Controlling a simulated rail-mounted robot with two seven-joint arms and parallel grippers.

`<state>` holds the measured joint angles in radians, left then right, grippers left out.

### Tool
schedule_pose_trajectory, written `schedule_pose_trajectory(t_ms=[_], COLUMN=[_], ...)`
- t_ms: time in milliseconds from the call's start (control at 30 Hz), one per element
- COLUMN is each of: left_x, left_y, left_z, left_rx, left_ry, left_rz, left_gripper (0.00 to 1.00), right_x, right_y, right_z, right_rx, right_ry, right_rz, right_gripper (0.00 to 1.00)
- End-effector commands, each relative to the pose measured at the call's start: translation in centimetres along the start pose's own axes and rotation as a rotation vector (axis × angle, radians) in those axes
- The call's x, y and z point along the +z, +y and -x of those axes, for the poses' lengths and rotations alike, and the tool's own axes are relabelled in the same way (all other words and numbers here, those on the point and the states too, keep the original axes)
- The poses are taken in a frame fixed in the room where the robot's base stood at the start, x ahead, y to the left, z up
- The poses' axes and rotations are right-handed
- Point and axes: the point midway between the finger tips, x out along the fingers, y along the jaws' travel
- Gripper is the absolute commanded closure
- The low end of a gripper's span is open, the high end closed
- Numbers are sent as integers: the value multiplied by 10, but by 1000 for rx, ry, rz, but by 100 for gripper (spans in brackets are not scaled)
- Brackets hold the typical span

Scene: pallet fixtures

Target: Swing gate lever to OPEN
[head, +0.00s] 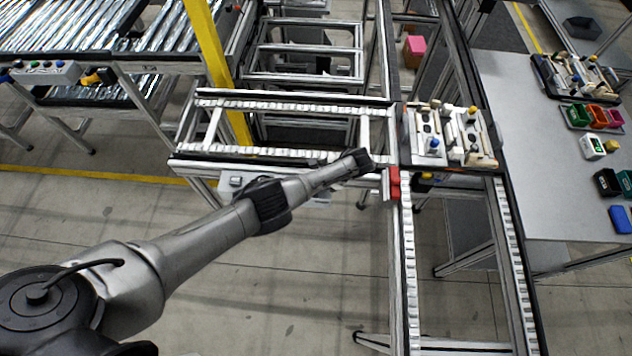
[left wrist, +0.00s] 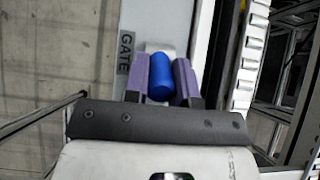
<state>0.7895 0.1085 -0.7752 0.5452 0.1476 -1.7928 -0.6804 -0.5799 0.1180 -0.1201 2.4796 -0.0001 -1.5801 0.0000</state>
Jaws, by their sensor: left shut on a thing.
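The gate lever shows in the left wrist view as a blue cylindrical handle (left wrist: 160,78) beside a pale plate (left wrist: 150,25) with the word GATE. My left gripper (head: 366,160) is at the conveyor's near rail in the head view. In the left wrist view its two purple fingers are shut on the blue handle, one on each side. In the head view the handle is hidden by the gripper. The OPEN mark is not visible in either view. My right gripper is in neither view.
A pallet fixture (head: 409,154) sits on the conveyor just right of my left gripper. A red block (head: 394,184) is on the rail close by. A grey table (head: 520,150) at the right holds another fixture (head: 575,78) and coloured bins. A yellow post (head: 208,45) stands behind my arm.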

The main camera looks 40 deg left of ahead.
Motion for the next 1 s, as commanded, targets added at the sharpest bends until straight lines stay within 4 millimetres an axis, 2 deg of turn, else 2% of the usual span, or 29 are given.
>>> schedule_pose_trajectory(t_ms=[33, 200, 767, 800, 1000], left_x=[-4, -5, -5, -5, -4], left_y=[0, 0, 0, 0, 0], left_z=[-3, -2, -2, -2, -1], left_rx=[0, 0, 0, 0, 0], left_ry=[-16, -61, -84, -84, -84], left_rz=[0, -2, -2, -2, -2], left_gripper=[99, 99, 99, 73, 54], right_x=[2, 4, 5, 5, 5], right_y=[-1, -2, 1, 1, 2], right_z=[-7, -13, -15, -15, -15], right_rx=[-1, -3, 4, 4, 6], right_ry=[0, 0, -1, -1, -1], right_rz=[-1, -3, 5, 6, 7], right_gripper=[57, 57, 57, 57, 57])
